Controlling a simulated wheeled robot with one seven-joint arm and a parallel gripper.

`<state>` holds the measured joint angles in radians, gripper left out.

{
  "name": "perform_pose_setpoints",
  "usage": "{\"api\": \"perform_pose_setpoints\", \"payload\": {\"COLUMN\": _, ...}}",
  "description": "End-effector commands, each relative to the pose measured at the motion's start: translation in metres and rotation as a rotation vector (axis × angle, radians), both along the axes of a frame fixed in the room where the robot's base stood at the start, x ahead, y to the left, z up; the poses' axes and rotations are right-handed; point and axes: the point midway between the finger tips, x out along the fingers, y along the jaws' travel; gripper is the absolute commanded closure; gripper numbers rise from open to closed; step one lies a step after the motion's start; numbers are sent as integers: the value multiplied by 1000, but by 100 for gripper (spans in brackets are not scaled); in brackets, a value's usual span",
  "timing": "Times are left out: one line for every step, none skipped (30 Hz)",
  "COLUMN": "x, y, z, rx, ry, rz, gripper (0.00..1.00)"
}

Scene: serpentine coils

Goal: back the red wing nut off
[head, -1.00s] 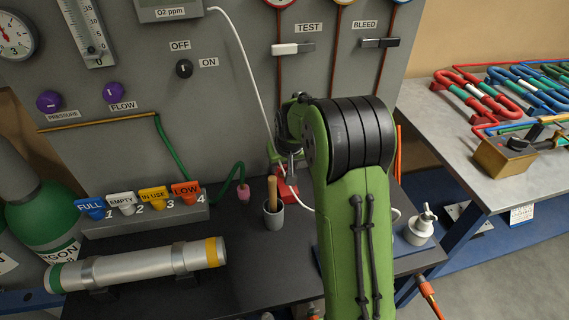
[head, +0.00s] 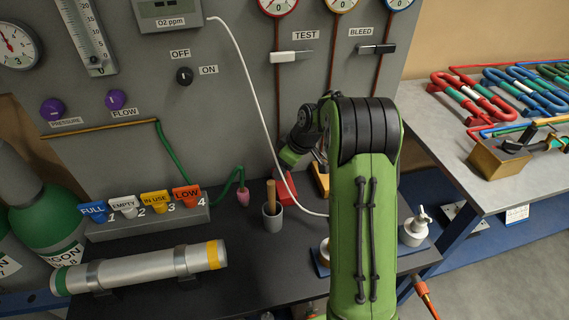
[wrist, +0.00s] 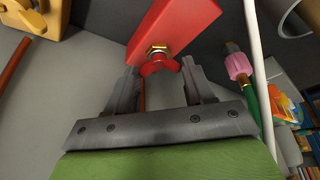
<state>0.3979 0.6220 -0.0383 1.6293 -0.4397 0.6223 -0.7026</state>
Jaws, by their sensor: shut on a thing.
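The red wing nut (wrist: 160,66) sits on a brass fitting (wrist: 158,49) at the end of a red block (wrist: 178,24) in the wrist view. My gripper (wrist: 161,72) has its two fingertips on either side of the wing nut and is shut on it. The nut is still against the brass fitting. In the head view the red block (head: 286,186) shows in part on the bench beside my arm. The wing nut and my fingertips are hidden there behind my arm.
A grey cup (head: 272,217) with a wooden handle stands left of the red block. A white hose (head: 245,80) hangs close by. A pink-tipped green hose (wrist: 238,66) is right of my gripper in the wrist view. A yellow block (head: 321,181) stands right of the red one.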

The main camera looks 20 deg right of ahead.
Motion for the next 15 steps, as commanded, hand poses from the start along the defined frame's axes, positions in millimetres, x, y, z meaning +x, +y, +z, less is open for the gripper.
{"api": "perform_pose_setpoints", "payload": {"x": -1, "y": -1, "z": 0, "rx": 1, "ry": 7, "rz": 40, "gripper": 78}}
{"api": "perform_pose_setpoints", "payload": {"x": -1, "y": -2, "z": 0, "rx": 1, "ry": 7, "rz": 68, "gripper": 78}}
{"api": "perform_pose_setpoints", "payload": {"x": 0, "y": -2, "z": 0, "rx": 1, "ry": 7, "rz": 105, "gripper": 78}}
{"api": "perform_pose_setpoints", "payload": {"x": 0, "y": -2, "z": 0, "rx": 2, "ry": 7, "rz": 135, "gripper": 78}}
{"api": "perform_pose_setpoints", "payload": {"x": 0, "y": -2, "z": 0, "rx": 2, "ry": 7, "rz": 161, "gripper": 78}}
{"api": "perform_pose_setpoints", "payload": {"x": 0, "y": -2, "z": 0, "rx": 2, "ry": 8, "rz": 196, "gripper": 78}}
{"api": "perform_pose_setpoints", "payload": {"x": 0, "y": -2, "z": 0, "rx": 1, "ry": 7, "rz": 224, "gripper": 78}}
{"api": "perform_pose_setpoints", "payload": {"x": 0, "y": -3, "z": 0, "rx": 1, "ry": 9, "rz": 248, "gripper": 78}}
{"api": "perform_pose_setpoints", "payload": {"x": 1, "y": -3, "z": 0, "rx": 2, "ry": 8, "rz": 281, "gripper": 78}}
{"api": "perform_pose_setpoints", "payload": {"x": 1, "y": -3, "z": -1, "rx": 1, "ry": 9, "rz": 306, "gripper": 78}}
{"api": "perform_pose_setpoints", "payload": {"x": 1, "y": -3, "z": -1, "rx": 1, "ry": 9, "rz": 326, "gripper": 78}}
{"api": "perform_pose_setpoints", "payload": {"x": 1, "y": -3, "z": -1, "rx": 1, "ry": 8, "rz": 356, "gripper": 78}}
{"api": "perform_pose_setpoints", "payload": {"x": 1, "y": -3, "z": -1, "rx": 3, "ry": 10, "rz": 377, "gripper": 78}}
{"api": "perform_pose_setpoints", "payload": {"x": 1, "y": -4, "z": -1, "rx": 1, "ry": 9, "rz": 397, "gripper": 78}}
{"api": "perform_pose_setpoints", "payload": {"x": 1, "y": -4, "z": -1, "rx": 2, "ry": 8, "rz": 421, "gripper": 78}}
